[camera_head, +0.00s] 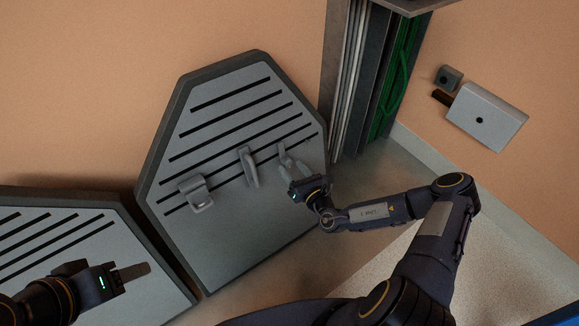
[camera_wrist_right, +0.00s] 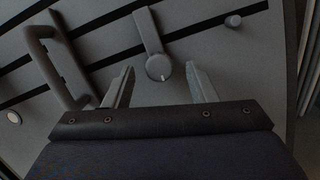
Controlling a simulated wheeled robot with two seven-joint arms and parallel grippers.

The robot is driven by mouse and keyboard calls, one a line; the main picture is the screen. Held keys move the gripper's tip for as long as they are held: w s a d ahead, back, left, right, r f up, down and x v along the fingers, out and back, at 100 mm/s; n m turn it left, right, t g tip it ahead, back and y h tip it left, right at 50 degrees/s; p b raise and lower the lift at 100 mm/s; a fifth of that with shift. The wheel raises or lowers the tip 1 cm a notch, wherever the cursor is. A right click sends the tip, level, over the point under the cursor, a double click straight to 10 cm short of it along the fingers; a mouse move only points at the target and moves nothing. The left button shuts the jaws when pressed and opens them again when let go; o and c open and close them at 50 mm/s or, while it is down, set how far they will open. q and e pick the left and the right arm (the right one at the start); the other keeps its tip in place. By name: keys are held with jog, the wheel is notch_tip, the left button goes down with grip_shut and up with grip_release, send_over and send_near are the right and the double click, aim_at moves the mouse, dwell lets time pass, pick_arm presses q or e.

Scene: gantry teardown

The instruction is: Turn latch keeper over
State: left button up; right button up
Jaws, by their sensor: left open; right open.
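The latch keeper (camera_wrist_right: 148,35) is a flat grey bar with a round boss at its lower end, in the right wrist view. It lies against the slotted grey panel, its bar running up and slightly left from the boss. In the head view its small grey shape (camera_head: 282,150) is partly mixed with my fingers. My right gripper (camera_wrist_right: 158,88) is open and empty, its fingertips below and either side of the boss, not closed on it. It also shows in the head view (camera_head: 290,168). My left gripper (camera_head: 134,271) is open and empty over the lower-left panel, far from the keeper.
A grey handle (camera_wrist_right: 58,72) is left of the keeper, and a small peg (camera_wrist_right: 233,20) is right. The slotted panel (camera_head: 225,240) also bears a bracket (camera_head: 195,193). A metal column (camera_head: 350,90) stands right of it. A white box (camera_head: 487,116) is on the wall.

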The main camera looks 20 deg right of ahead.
aim_at(289, 164)
jog(key=shift+b+x, duration=0.3)
jog(key=shift+x, duration=1.2)
grip_shut()
